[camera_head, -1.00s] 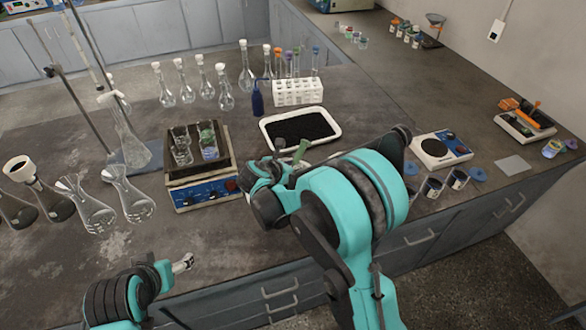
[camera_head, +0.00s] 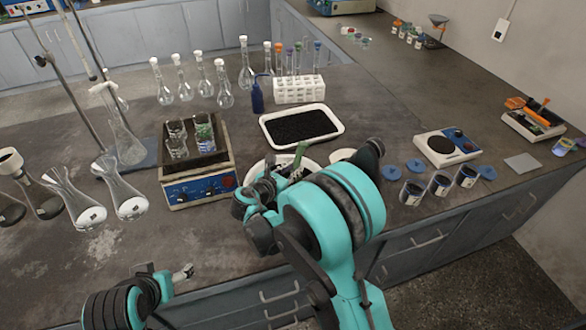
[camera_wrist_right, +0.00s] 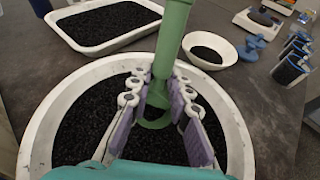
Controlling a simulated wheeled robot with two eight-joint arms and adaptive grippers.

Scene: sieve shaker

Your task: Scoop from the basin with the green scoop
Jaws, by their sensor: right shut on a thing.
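The basin (camera_head: 312,163) is a round white bowl on the bench, partly hidden by my right arm in the head view. In the right wrist view the basin (camera_wrist_right: 36,135) holds black granules. My right gripper (camera_head: 284,176) is over the basin, its fingers (camera_wrist_right: 160,118) shut around the green scoop (camera_wrist_right: 172,38). The scoop's green handle (camera_head: 299,154) also shows in the head view. Its scooping end cannot be made out clearly. My left gripper (camera_head: 184,272) is low at the bench's front edge, away from the basin; its jaw state is unclear.
A white tray (camera_head: 339,128) of black granules lies behind the basin. A small white dish (camera_wrist_right: 228,55) stands beside it. A shaker-like device (camera_head: 231,184) with beakers is left; a balance (camera_head: 473,151) and several jars (camera_head: 439,186) are right. Glass flasks (camera_head: 130,207) crowd the left.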

